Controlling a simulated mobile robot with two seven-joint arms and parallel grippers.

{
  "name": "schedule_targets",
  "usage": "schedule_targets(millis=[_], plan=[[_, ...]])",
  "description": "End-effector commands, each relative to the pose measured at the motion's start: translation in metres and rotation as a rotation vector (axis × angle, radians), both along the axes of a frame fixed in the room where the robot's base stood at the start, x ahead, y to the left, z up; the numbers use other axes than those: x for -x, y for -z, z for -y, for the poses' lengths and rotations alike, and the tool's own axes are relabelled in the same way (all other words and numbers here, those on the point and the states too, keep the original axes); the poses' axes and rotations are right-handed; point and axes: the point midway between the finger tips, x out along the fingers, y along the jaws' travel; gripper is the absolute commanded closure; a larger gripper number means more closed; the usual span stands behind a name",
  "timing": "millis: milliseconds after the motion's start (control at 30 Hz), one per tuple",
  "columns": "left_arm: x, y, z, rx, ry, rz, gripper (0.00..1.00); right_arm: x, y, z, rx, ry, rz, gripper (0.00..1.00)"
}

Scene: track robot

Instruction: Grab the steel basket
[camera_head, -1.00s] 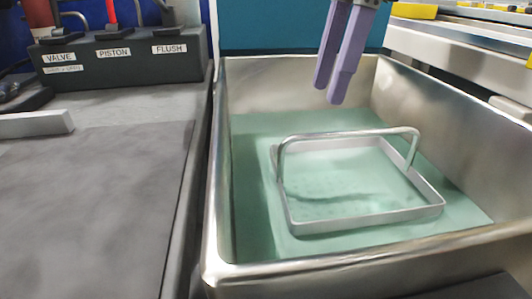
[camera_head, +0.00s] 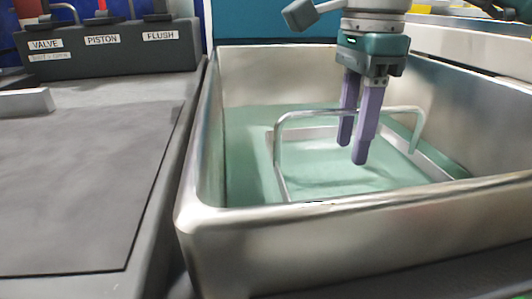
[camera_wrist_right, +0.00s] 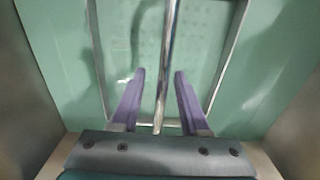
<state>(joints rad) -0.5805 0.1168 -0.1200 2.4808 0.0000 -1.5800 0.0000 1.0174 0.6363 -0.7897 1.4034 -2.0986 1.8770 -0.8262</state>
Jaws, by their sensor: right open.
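The steel basket (camera_head: 279,158) sits in the green liquid of a metal tub, with its arched handle (camera_head: 305,112) standing up. My right gripper (camera_head: 352,152) points down over the basket with its purple fingers at the handle bar. In the right wrist view, my right gripper (camera_wrist_right: 160,72) is open, and the handle bar (camera_wrist_right: 168,50) runs between its two fingers, apart from both. The basket's frame (camera_wrist_right: 232,55) lies below. I do not see my left gripper.
The metal tub (camera_head: 330,240) has high walls around the basket. A grey bench (camera_head: 75,190) lies on the left, with a dark box labelled VALVE, PISTON and FLUSH (camera_head: 110,55) at its back. A steel ledge (camera_head: 465,50) runs behind on the right.

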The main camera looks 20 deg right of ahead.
Motion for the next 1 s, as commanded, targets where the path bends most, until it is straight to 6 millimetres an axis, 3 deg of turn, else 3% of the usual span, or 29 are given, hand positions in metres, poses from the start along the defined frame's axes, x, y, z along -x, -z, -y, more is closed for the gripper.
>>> schedule_targets(millis=[200,600,1000], plan=[[-0.0001,-0.0004,0.0007,0.003,-0.002,0.0,0.0,-0.0002,0.0,0.0,0.0,0.0,0.0,0.58],[-0.0001,-0.0002,0.0002,0.001,-0.001,0.0,0.0,-0.0001,-0.0001,0.0,0.0,0.0,0.0,1.0],[0.0,-0.0001,-0.002,-0.008,0.005,0.0,0.0,-0.0001,-0.0002,0.0,0.0,0.0,0.0,1.0]])
